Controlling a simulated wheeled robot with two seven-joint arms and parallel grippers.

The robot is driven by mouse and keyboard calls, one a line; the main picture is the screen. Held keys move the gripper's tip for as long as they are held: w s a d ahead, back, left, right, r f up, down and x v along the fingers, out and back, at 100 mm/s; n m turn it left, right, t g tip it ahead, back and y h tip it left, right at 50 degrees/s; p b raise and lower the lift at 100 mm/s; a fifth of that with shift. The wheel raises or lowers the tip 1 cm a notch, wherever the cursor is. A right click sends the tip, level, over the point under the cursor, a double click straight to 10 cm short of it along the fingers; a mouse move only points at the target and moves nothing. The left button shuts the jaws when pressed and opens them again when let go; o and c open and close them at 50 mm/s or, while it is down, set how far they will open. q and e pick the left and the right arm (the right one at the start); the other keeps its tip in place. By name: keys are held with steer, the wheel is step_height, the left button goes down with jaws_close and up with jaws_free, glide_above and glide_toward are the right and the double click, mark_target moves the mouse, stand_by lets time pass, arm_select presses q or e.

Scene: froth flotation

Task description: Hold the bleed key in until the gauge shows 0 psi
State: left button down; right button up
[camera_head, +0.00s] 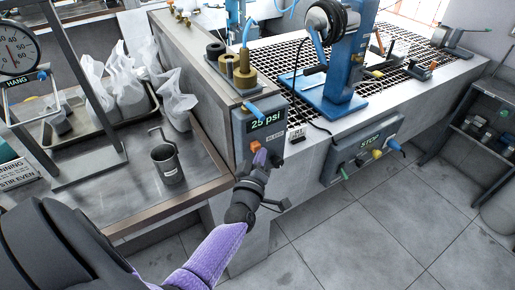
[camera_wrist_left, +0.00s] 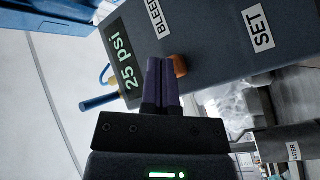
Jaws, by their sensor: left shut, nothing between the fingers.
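The grey control box (camera_head: 243,132) is fixed to the end of the wood-edged counter. My right gripper is out of view.
A metal cup (camera_head: 167,164) stands on the counter left of my arm. Bagged samples (camera_head: 123,85) sit in a tray behind it. A blue machine (camera_head: 345,75) stands to the right, with a STOP panel (camera_head: 362,150) below.

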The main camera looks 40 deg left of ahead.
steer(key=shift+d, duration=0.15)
arm_select(q)
steer(key=shift+a, duration=0.2)
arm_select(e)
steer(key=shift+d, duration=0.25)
arm_select(q)
steer(key=shift+w, duration=0.1)
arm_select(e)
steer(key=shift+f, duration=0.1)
arm_select(q)
steer(key=shift+a, duration=0.25)
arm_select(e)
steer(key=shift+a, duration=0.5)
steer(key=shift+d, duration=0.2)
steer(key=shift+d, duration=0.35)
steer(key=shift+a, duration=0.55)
